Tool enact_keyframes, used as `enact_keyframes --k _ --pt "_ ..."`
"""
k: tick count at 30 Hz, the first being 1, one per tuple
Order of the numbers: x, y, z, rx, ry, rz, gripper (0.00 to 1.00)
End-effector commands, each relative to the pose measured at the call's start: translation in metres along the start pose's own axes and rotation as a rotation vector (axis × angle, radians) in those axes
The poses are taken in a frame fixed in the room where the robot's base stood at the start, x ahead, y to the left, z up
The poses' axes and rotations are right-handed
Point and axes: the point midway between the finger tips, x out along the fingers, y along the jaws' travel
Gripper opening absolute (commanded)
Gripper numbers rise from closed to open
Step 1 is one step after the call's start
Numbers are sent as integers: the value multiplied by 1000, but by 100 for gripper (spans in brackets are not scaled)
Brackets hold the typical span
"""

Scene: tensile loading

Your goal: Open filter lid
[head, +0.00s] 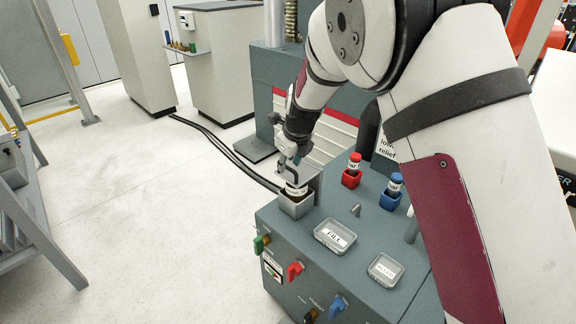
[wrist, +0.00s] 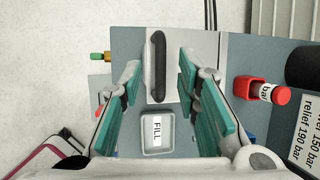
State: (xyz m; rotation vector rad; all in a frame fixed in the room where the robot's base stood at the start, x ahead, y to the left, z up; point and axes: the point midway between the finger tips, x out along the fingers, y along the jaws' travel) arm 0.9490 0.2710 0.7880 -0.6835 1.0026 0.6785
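In the wrist view, a pale grey plate, apparently the filter lid (wrist: 190,42), carries a long black handle (wrist: 158,65). My gripper (wrist: 158,72) is open, with its teal fingers on either side of the handle and a gap on each side. In the head view, my gripper (head: 291,172) points down at a grey metal box (head: 296,208) on the corner of the console. My gripper and wrist partly hide the box's top there, so I cannot tell how the lid sits.
The teal console (head: 365,208) holds a FILL tray (head: 335,236), a second tray (head: 385,269), a red holder (head: 351,179) and a blue holder (head: 390,201). Coloured valve handles, including a red one (head: 294,270), stick out of its front. Open floor lies to the left.

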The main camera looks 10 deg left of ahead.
Motion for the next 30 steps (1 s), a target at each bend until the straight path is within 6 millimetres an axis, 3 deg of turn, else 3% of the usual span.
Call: enact_keyframes --k 4,13,17,18,30 --pt "10 -1 0 1 -1 -1 30" --pt "11 -1 0 0 -1 -1 30" --pt "11 0 0 0 0 -1 3" --pt "11 0 0 0 0 -1 0" --pt "8 -4 0 11 0 22 0"
